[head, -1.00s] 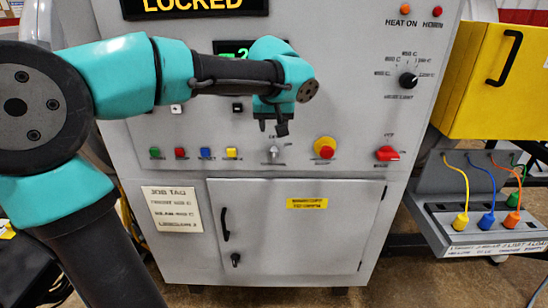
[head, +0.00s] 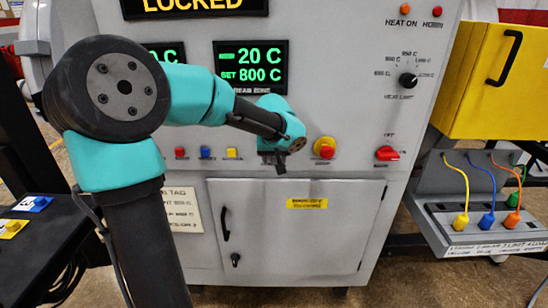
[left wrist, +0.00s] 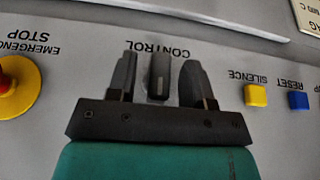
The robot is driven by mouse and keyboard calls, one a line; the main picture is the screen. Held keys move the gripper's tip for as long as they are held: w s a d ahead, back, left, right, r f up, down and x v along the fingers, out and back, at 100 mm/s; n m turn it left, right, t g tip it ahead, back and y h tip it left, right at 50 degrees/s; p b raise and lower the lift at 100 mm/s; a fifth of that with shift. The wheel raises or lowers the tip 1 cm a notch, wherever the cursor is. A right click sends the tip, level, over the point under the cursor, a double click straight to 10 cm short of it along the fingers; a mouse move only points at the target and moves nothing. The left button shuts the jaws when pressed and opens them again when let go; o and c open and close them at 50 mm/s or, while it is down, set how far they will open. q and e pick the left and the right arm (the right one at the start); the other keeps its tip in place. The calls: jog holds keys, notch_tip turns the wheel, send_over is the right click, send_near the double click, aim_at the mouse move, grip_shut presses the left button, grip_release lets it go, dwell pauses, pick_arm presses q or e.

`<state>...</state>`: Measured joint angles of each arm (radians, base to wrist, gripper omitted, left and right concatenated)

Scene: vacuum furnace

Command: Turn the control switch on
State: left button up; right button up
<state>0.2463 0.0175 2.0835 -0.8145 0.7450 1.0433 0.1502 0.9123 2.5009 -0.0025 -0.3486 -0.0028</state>
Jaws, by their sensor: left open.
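The control switch is a dark upright knob (left wrist: 159,75) under the label CONTROL on the grey furnace panel, seen upside down in the left wrist view. My left gripper (left wrist: 160,84) is open, with one dark finger on each side of the knob and a visible gap on both sides. I cannot tell how deep the fingers reach around it. In the head view my left gripper (head: 279,164) is at the panel's button row and hides the switch. My right gripper is not in view.
Beside the switch are the red-and-yellow emergency stop (head: 324,148), a yellow silence button (left wrist: 255,95) and a blue reset button (left wrist: 299,101). A red rotary switch (head: 387,153) is farther right. A cabinet door (head: 295,235) lies below.

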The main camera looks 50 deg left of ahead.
pick_arm(q)
jog(key=shift+f, duration=0.1)
grip_shut()
dwell(0.4)
jog(key=g+y, duration=0.2)
jog(key=m+g+y, duration=0.1)
jog(key=g+y, duration=0.1)
jog(key=shift+w+d, duration=0.1)
jog(key=shift+w, duration=0.1)
jog(key=g+y, duration=0.1)
jog(key=y, duration=0.1)
jog(key=m+g+y, duration=0.1)
jog(key=g+y, duration=0.1)
jog(key=shift+f+m+g, duration=0.1)
jog(key=shift+m+g, duration=0.2)
dwell(0.4)
dwell(0.4)
